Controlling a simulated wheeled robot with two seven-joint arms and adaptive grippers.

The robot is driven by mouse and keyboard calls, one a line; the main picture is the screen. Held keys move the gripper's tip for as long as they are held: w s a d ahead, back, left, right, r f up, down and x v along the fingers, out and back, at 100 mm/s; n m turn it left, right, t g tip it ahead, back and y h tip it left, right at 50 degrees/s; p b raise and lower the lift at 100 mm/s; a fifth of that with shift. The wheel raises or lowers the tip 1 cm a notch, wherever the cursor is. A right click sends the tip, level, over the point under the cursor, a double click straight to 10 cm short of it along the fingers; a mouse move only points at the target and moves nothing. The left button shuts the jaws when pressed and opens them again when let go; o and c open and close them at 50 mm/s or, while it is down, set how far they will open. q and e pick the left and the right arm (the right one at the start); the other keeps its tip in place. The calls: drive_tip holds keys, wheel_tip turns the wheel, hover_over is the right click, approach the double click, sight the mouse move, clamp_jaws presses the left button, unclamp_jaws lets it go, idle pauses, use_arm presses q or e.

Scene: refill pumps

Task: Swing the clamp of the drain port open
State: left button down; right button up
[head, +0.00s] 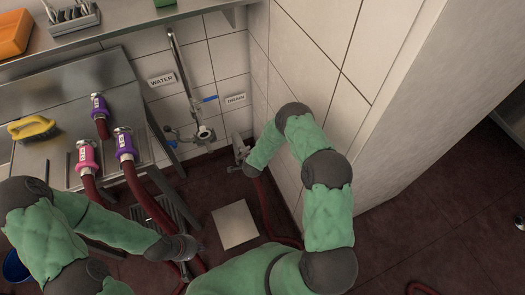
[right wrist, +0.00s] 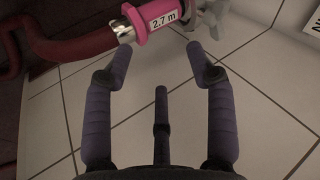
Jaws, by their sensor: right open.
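The drain port (head: 239,147) is a small grey metal fitting low on the tiled wall, below the DRAIN sign (head: 235,99). My right arm reaches to it and hides part of it; the clamp is not clear there. In the right wrist view a hose end with a pink collar (right wrist: 155,17) marked "2.7 m" meets a grey metal fitting (right wrist: 210,18) at the top. My right gripper (right wrist: 157,62) is open and empty, its fingertips just below the collar and fitting. My left gripper (head: 188,251) hangs low over the floor near red hoses; its fingers are not clear.
A steel table (head: 60,121) holds a yellow brush (head: 31,128) and hose ends with pink (head: 87,154) and purple (head: 124,144) collars. A pale floor plate (head: 235,225) and hoses lie below.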

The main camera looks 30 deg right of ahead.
drive_tip(key=w+d+f+m+h+b, duration=0.2)
drive_tip(key=w+d+f+m+b, duration=0.2)
drive_tip(key=w+d+f, duration=0.4)
drive_tip(key=shift+w+d+f+b, duration=0.35)
drive_tip(key=shift+w+d+b, duration=0.25)
drive_tip(key=shift+w, duration=0.55)
drive_tip(key=shift+d, duration=0.1)
clamp_jaws()
